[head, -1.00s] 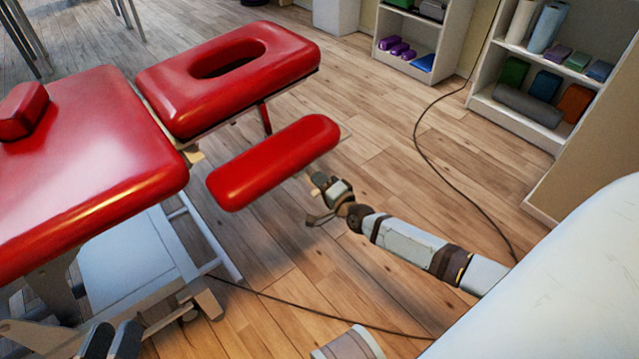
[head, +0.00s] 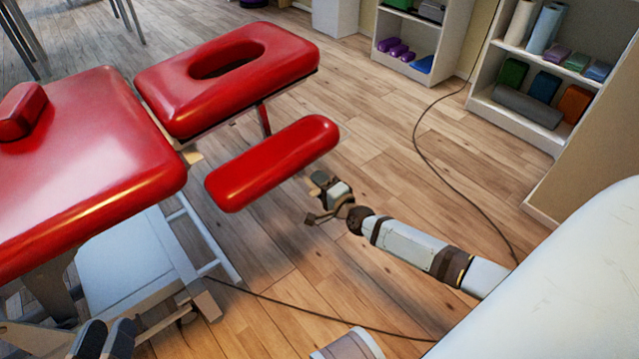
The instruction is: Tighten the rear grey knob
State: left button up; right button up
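My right arm comes in from the right, and my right gripper (head: 316,199) hangs over the floor just right of the red armrest pad's near side. Its fingers look apart, with nothing clearly held. A small tan part shows by the fingertips, too small to identify. The red treatment table (head: 90,150) fills the left side, with a red headrest (head: 225,75) with an oval opening and a long red armrest pad (head: 273,163). No grey knob can be clearly made out; areas under the pads are hidden.
A black cable (head: 425,155) crosses the wooden floor. Shelves (head: 530,105) with rolls and blocks stand at upper right.

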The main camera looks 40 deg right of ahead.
pick_arm(q)
jog(key=shift+n+t, duration=0.5)
jog(key=shift+t, duration=0.3)
jog(key=r+p, duration=0.4)
jog(key=r, duration=0.1)
jog(key=shift+s, duration=0.2)
pick_arm(e)
jog(key=s+d, duration=0.1)
jog(key=s, duration=1.2)
jog(key=shift+s, duration=0.4)
pick_arm(q)
jog(key=shift+f, duration=0.1)
pick_arm(e)
jog(key=shift+d, duration=0.1)
